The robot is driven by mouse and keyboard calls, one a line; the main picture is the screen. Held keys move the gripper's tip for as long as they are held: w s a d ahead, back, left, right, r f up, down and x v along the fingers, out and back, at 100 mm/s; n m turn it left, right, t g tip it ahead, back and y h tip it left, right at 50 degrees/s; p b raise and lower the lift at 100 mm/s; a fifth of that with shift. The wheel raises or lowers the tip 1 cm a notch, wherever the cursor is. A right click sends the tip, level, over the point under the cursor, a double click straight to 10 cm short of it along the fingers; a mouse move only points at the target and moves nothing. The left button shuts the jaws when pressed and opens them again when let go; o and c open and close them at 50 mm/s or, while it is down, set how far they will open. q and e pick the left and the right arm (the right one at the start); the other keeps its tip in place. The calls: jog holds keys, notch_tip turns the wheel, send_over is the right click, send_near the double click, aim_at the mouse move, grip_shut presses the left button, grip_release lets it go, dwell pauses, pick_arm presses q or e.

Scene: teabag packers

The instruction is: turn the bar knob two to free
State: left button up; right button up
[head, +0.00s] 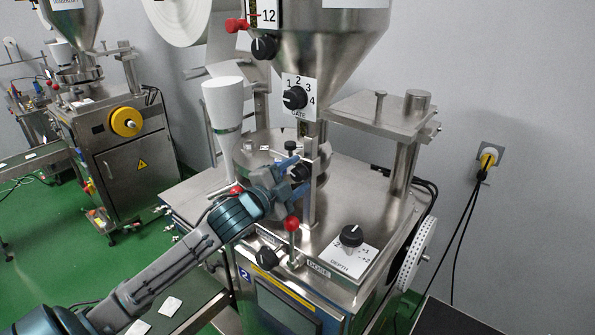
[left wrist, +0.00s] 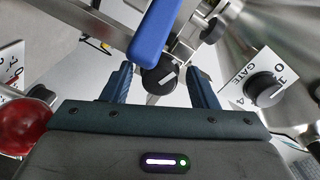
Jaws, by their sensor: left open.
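A black knob (head: 300,172) sits on the upright steel bar of the near machine, just above its round turntable. In the left wrist view this knob (left wrist: 159,79) shows a white pointer line slanting up to the right. No label beside it can be read. My left gripper (head: 291,178) is at the knob, its fingers partly covering it in the head view. In the left wrist view the open fingers stand on either side of the knob with gaps; whether they touch it or reach around it cannot be told. My right gripper is not in view.
A red ball handle (head: 292,223) stands close below my left gripper. A blue bar (left wrist: 155,35) crosses above the knob in the left wrist view. The gate knob (head: 295,97) is above, the depth knob (head: 351,236) lower right, and a white cup (head: 222,104) left.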

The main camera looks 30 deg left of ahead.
pick_arm(q)
jog(key=shift+w+d, duration=0.1)
jog(key=shift+w, duration=0.35)
jog(key=shift+c, duration=0.3)
jog(key=c, duration=0.9)
jog(key=shift+r+n+p, duration=0.1)
jog(key=shift+n+p, duration=0.6)
jog(key=shift+n, duration=1.3)
jog(key=o, duration=1)
jog(key=shift+c, duration=0.2)
